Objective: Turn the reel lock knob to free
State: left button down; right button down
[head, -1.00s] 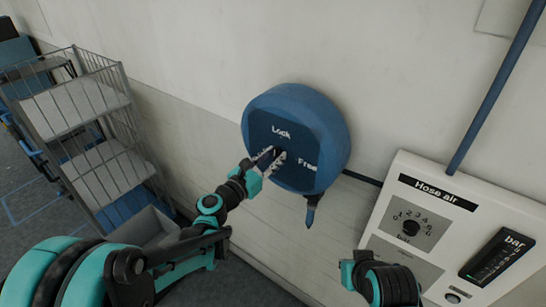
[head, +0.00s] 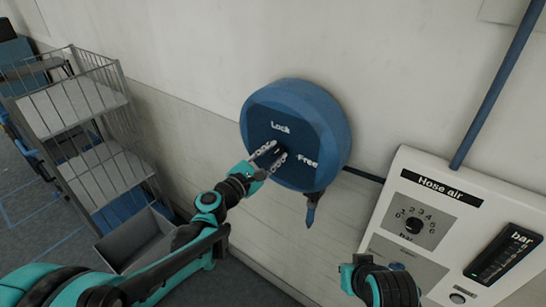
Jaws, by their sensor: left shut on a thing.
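The blue hose reel (head: 318,120) is mounted on the wall at the centre of the head view.
A white Hose air panel (head: 436,168) with a numbered dial (head: 412,226) and a bar gauge (head: 502,253) is at the right. A wire cart (head: 85,130) and a grey bin (head: 136,242) stand at the left. A short hose end (head: 312,211) hangs below the reel.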

pick_arm(q)
jog(key=m+b, duration=0.1)
jog(key=m, duration=0.4)
jog(key=shift+s+d+f+m+b, duration=0.1)
jog(key=shift+d+f+m+b, duration=0.1)
jog(key=shift+m+b, duration=0.15)
jog(key=m+b, duration=0.1)
jog(key=m, duration=0.4)
jog(key=shift+f, duration=0.2)
jog(key=c, duration=1.5)
grip_release()
jog(key=shift+s+a, duration=0.1)
jog(key=v, duration=1.1)
jog(key=shift+s+a, duration=0.2)
jog(key=shift+s, duration=0.15)
